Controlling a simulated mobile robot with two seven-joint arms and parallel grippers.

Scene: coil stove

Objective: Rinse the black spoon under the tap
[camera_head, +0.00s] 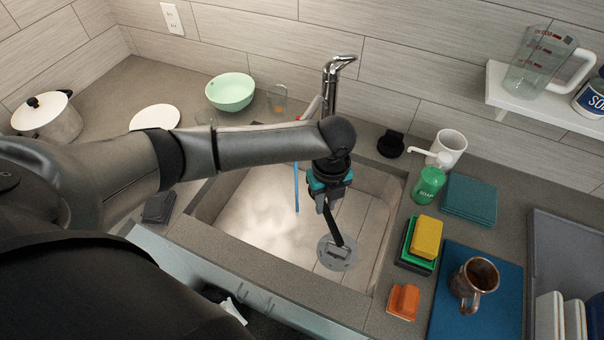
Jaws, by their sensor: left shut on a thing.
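My left gripper (328,200) reaches in from the left over the sink (375,225) and points down into the basin. It is shut on a thin black piece, which looks like the handle of the black spoon (336,230). The spoon slants down in front of the round grey drain (338,254); I cannot tell whether it touches it. The chrome tap (333,85) stands behind the sink, its lower part hidden by my arm. A thin blue vertical line (297,190) shows left of the gripper; I cannot tell whether it is water. My right gripper is not in view.
A soap bottle (429,185), sponges (427,238), an orange block (404,301) and a brown mug (475,280) on a blue mat (440,305) crowd the right counter. A green bowl (230,92), white plate (155,117) and pot (47,118) stand left.

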